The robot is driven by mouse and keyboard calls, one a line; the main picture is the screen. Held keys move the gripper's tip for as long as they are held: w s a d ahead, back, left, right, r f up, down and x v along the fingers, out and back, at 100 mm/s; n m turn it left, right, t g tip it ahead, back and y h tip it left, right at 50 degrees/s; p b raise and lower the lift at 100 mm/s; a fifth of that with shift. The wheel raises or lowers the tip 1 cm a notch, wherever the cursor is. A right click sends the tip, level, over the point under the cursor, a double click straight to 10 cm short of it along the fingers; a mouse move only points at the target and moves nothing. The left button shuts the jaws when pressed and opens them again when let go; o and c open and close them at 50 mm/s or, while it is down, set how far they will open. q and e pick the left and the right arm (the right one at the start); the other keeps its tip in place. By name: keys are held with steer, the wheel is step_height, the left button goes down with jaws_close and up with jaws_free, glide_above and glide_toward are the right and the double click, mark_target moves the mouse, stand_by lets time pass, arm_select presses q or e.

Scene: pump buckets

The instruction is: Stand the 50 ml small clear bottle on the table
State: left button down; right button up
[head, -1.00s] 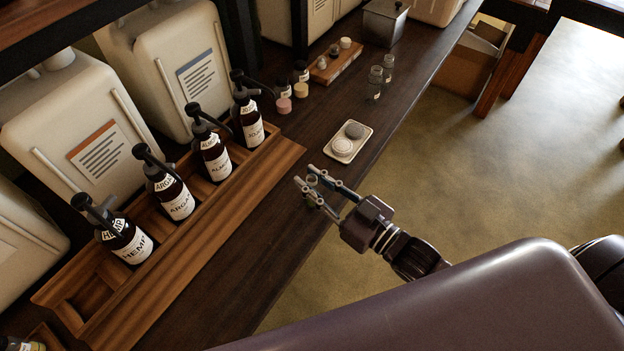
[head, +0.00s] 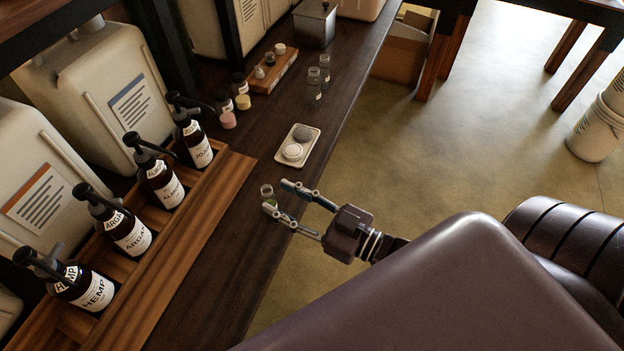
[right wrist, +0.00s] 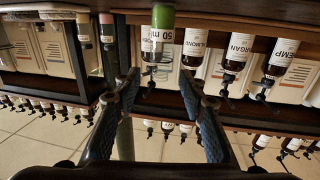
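The small clear bottle (head: 267,191) has green in its lower part and stands upright on the dark table, near the front edge. In the right wrist view, which is upside down, it shows with its "50 ml" label (right wrist: 163,40). My right gripper (head: 277,197) is open, its two fingers spread, with the bottle just past and between the fingertips. In the right wrist view the fingers (right wrist: 158,78) look clear of it. My left gripper is not in view.
A wooden rack (head: 215,185) holds several amber pump bottles on the left. A cream tray (head: 305,155) with two round pieces lies just behind the bottle. Two other clear glass bottles (head: 313,86) stand farther back. Large cream canisters (head: 97,95) line the back.

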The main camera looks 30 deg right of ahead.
steer(key=v, duration=0.7)
steer(key=shift+s, duration=0.35)
steer(key=shift+d, duration=0.15)
steer(key=s+d+f+m+g+h, duration=0.1)
steer(key=s+d+f+g+h, duration=0.2)
steer(key=f, duration=0.9)
steer(key=s+d+f+m+g+h, duration=0.15)
steer(key=d+f, duration=0.25)
steer(key=f, duration=0.8)
steer(key=s+d+f+m+g+h, duration=0.1)
steer(key=s+d+f+g+h, duration=0.2)
steer(key=f, duration=0.9)
steer(key=s+a+f+g, duration=0.3)
steer(key=s+f, duration=0.6)
steer(key=s+a+f+g+h+p, duration=0.1)
steer(key=s+f+g, duration=0.3)
steer(key=s+f, duration=0.4)
steer(key=shift+s+a+f, duration=0.35)
steer(key=shift+s+a, duration=0.5)
steer(key=shift+s, duration=0.25)
